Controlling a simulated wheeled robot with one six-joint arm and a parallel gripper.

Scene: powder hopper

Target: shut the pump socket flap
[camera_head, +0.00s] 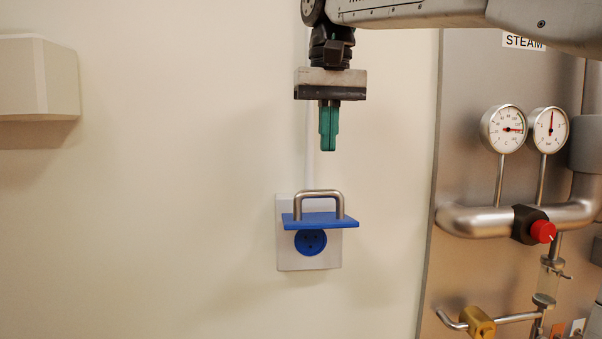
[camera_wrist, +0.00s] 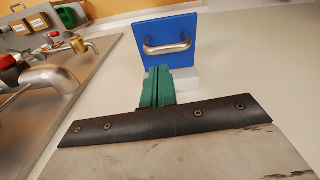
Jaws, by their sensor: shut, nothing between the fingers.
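The pump socket is a white wall box with a round blue socket face (camera_head: 310,242). Its blue flap (camera_head: 320,221) is raised and sticks out from the wall above the socket face, with a metal loop handle (camera_head: 319,194) on top. In the wrist view the flap (camera_wrist: 165,28) shows as a blue plate with its handle (camera_wrist: 167,46) across it. My gripper (camera_head: 328,148) points down above the flap and handle, apart from them in the head view. Its green fingers (camera_wrist: 158,72) are together and empty. In the wrist view they overlap the flap's lower edge.
To the right is a steel panel with two gauges (camera_head: 503,128), a pipe with a red knob (camera_head: 543,232) and a brass valve (camera_head: 478,322). A pale box (camera_head: 38,75) is on the wall at upper left. The wall around the socket is clear.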

